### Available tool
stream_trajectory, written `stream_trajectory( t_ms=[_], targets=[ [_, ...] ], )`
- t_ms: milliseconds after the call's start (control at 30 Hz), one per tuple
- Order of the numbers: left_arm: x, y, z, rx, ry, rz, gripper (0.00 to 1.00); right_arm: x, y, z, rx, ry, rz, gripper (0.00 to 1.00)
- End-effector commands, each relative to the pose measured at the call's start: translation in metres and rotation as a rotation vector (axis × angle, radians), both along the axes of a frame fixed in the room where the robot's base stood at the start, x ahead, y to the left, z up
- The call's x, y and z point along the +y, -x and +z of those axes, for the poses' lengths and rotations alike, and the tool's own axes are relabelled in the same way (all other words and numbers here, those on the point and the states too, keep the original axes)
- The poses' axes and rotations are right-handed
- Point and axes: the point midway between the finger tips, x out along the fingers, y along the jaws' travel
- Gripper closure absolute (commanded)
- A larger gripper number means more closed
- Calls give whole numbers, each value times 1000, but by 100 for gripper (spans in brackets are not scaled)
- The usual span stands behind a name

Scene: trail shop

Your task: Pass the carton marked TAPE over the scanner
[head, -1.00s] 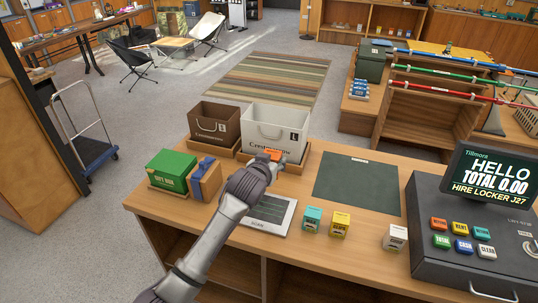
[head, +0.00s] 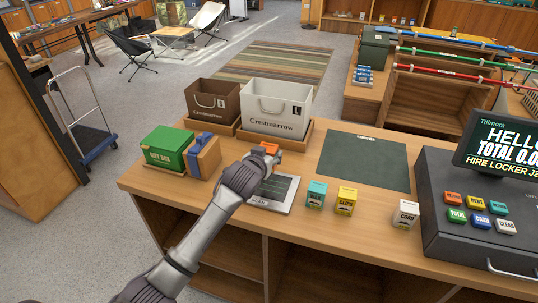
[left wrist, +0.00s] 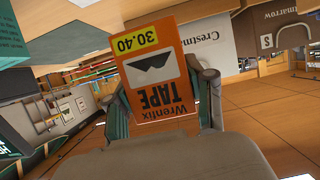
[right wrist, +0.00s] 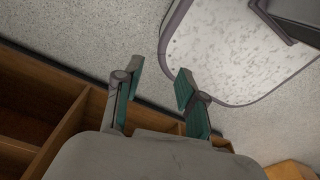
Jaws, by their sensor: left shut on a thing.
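The orange carton marked TAPE (left wrist: 157,88) is between the fingers of my left gripper (left wrist: 163,100), which is shut on it. Its lettering appears upside down in the left wrist view, with a yellow 30.40 label. In the head view the carton (head: 270,147) shows small at the tip of my left gripper (head: 268,156), just in front of the white bag. The scanner (head: 283,187), a flat grey plate with dark panels, lies in the counter on the near side of the carton, partly hidden by my left arm. My right gripper (right wrist: 158,88) is open and empty.
Teal (head: 316,195), yellow CLIPS (head: 345,201) and white CORD (head: 405,214) cartons stand right of the scanner. A green box (head: 168,149) and brown and white bags (head: 278,108) stand behind and left. A dark mat (head: 364,160) is bare. The till (head: 480,215) stands at right.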

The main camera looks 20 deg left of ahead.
Motion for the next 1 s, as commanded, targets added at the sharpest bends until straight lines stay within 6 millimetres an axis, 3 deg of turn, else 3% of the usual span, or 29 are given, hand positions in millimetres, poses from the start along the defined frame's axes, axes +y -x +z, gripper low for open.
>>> stream_trajectory(
  t_ms=[33,267,300,633,1000],
  targets=[
    [1,0,-12,-2,-1,0,86,1,0,-13,0,-1,0,60],
    [4,0,-39,-2,-2,-1,86,0,0,-40,0,0,1,60],
    [3,0,-30,-3,-1,0,86,-1,0,-32,1,1,1,60],
    [3,0,-23,-2,-1,0,86,-10,0,-25,0,11,0,60],
    [3,0,21,-1,0,0,86,-10,-1,21,-2,12,-1,60]
  ],
)
